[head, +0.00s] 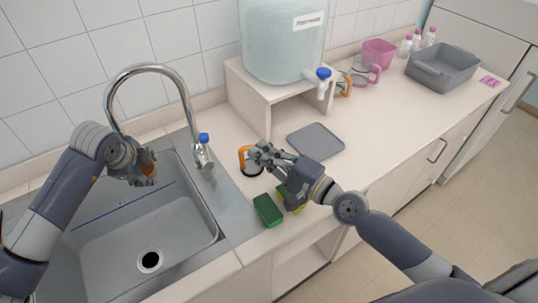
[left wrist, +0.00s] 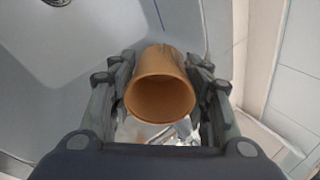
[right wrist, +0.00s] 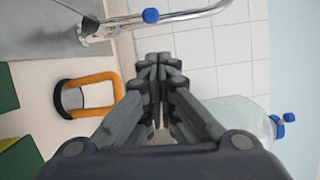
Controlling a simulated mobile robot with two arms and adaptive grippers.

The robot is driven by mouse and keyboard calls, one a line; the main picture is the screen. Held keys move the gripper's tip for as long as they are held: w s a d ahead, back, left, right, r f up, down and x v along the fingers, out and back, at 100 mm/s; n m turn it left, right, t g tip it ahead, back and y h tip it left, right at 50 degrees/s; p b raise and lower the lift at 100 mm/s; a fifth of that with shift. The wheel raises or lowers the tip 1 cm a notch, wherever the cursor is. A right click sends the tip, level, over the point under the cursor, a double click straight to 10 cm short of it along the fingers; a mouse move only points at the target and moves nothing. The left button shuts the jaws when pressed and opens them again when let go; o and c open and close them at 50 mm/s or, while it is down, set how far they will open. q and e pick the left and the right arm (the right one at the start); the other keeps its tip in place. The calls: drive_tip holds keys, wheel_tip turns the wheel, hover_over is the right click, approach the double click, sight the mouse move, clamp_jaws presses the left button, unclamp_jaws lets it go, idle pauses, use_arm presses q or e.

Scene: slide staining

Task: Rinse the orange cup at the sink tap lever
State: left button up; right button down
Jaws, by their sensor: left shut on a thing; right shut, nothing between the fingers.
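My left gripper (head: 140,172) is over the sink basin, shut on the orange cup (head: 149,169). In the left wrist view the cup (left wrist: 161,92) sits between both fingers (left wrist: 161,95), its open mouth facing the camera. The chrome tap (head: 187,98) arches over the basin, right of the cup. Its blue-topped lever (head: 204,139) stands at the sink's right edge; the blue top (right wrist: 151,15) also shows in the right wrist view. My right gripper (head: 257,151) is shut and empty, right of the lever and apart from it. Its closed fingertips (right wrist: 158,60) show in the right wrist view.
An orange-handled item (head: 245,160) stands on the counter beside my right gripper. A green sponge (head: 268,210) lies near the front edge. A grey mat (head: 316,141), a water tank (head: 283,40) on a stand and a grey tub (head: 443,67) are further right. The basin (head: 110,255) is otherwise clear.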

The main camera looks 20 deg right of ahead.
sight(205, 151)
use_arm(q)
drive_tip(key=shift+w, duration=0.1)
use_arm(e)
drive_tip(key=shift+v, duration=0.9)
drive_tip(key=shift+d+f, duration=0.15)
drive_tip(key=shift+d, duration=0.15)
drive_tip(key=shift+w+d+f+n, duration=0.1)
drive_tip(key=shift+w+d+n, duration=0.1)
drive_tip(key=shift+n, duration=0.2)
drive_tip(key=s+a+x, duration=0.1)
drive_tip(key=a+x, duration=0.1)
drive_tip(key=x, duration=1)
drive_tip(key=shift+a, duration=0.45)
drive_tip(key=shift+f, duration=0.1)
